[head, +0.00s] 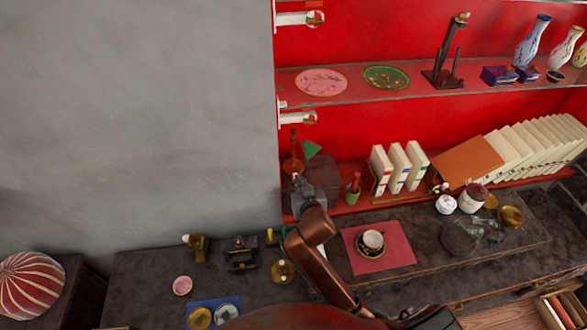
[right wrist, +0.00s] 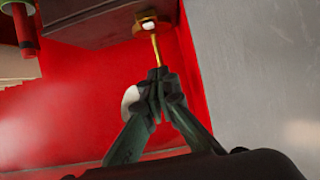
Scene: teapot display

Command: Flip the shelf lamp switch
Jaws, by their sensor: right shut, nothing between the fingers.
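A small lamp (head: 292,166) with a round orange-brown base, thin stem and green shade (head: 312,150) stands on a dark box at the shelf's left end. In the right wrist view the lamp base (right wrist: 148,29) is at the top, with a small white part on it and a gold stem (right wrist: 156,52). My right gripper (head: 298,181) is in front of the box, close to the lamp. In its wrist view its fingertips (right wrist: 158,74) are together and overlap the stem's end. I cannot tell whether they touch it. My left gripper is out of view.
The dark box (head: 322,172) is beside a green pot with a red object (head: 353,188) and upright white books (head: 397,166). A cup (head: 372,241) sits on a red mat (head: 400,256) below. A grey wall (head: 140,120) borders the shelf on the left.

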